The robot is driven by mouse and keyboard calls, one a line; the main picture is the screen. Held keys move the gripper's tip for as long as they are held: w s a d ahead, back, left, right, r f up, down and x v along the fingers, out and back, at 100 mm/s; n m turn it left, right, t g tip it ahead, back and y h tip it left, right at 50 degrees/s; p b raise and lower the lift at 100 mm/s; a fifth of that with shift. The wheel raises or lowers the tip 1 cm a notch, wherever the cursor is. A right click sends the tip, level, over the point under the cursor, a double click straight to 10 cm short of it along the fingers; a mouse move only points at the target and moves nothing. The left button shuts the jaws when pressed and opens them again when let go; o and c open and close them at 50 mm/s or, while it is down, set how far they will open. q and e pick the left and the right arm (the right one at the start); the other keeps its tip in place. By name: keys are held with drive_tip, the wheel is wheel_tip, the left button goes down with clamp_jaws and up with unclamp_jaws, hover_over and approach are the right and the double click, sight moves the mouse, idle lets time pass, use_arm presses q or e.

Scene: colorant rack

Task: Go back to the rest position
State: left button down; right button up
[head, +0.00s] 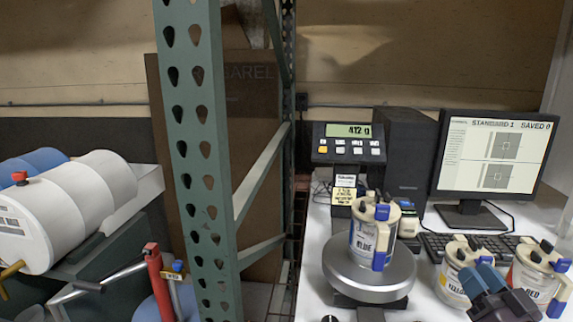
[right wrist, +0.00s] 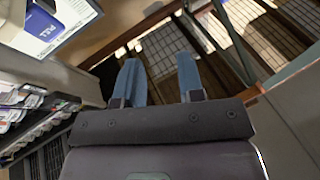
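My right gripper (head: 490,281) is at the lower right of the head view, in front of the yellow and red cans. In the right wrist view its two blue fingers (right wrist: 160,82) stand apart with nothing between them. My left gripper is not in view. The can labelled blue (head: 367,236) stands upright on the round scale plate (head: 367,274). The scale display (head: 348,131) reads 412 g. The yellow can (head: 453,288) and the red can (head: 533,278) stand on the white table, partly hidden by my right gripper.
A green perforated rack post (head: 200,160) rises left of the table. White barrels (head: 60,210) lie beyond it. A monitor (head: 495,158), keyboard (head: 470,246) and dark computer tower (head: 403,150) are at the back of the table.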

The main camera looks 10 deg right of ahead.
drive_tip(key=s+a+f+m+g+h, duration=0.1)
drive_tip(key=s+f+m+g+h, duration=0.15)
drive_tip(key=s+f+g, duration=0.4)
drive_tip(key=s+a+f+m+g+h, duration=0.1)
drive_tip(key=f+g+h, duration=0.25)
drive_tip(key=f, duration=0.55)
drive_tip(key=s+a+f+n+g+y, duration=0.25)
drive_tip(key=s+a+g, duration=0.2)
drive_tip(key=s, duration=0.25)
drive_tip(key=s+a+f+n+g+y, duration=0.1)
drive_tip(key=s+a+f+n+g, duration=0.1)
drive_tip(key=s+a+f+g, duration=0.4)
drive_tip(key=w+d+f+t, duration=0.1)
drive_tip(key=w+f+t, duration=0.6)
drive_tip(key=t, duration=0.3)
drive_tip(key=shift+f, duration=0.85)
drive_tip(key=shift+y, duration=0.25)
